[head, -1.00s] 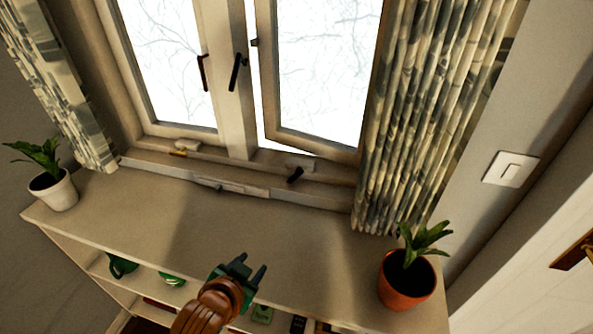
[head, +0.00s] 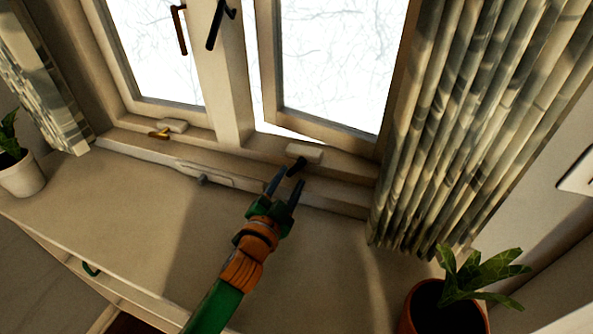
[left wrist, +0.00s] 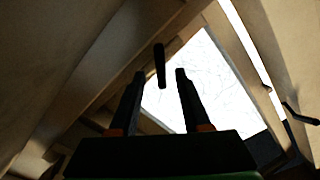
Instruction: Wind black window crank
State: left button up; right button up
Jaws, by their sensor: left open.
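The black window crank (head: 297,166) sticks out from a pale housing (head: 304,151) on the sill below the right window pane. My left gripper (head: 285,183) is open, with its two fingers pointing up at the crank. In the head view the fingertips are close to the crank and partly overlap it; I cannot tell whether they touch. In the left wrist view the crank (left wrist: 160,66) shows as a dark bar beyond and between the two open fingertips (left wrist: 160,74). The right gripper is not in view.
The right window sash (head: 330,125) stands slightly ajar. A brass-coloured crank (head: 160,134) sits at the left window. A curtain (head: 450,130) hangs at the right, with a potted plant (head: 450,305) below it. The shelf top (head: 130,200) is mostly clear.

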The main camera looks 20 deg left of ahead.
aim_at(295, 170)
pick_arm(q)
jog(key=shift+w+d, duration=0.1)
jog(key=shift+w, duration=2.25)
grip_shut()
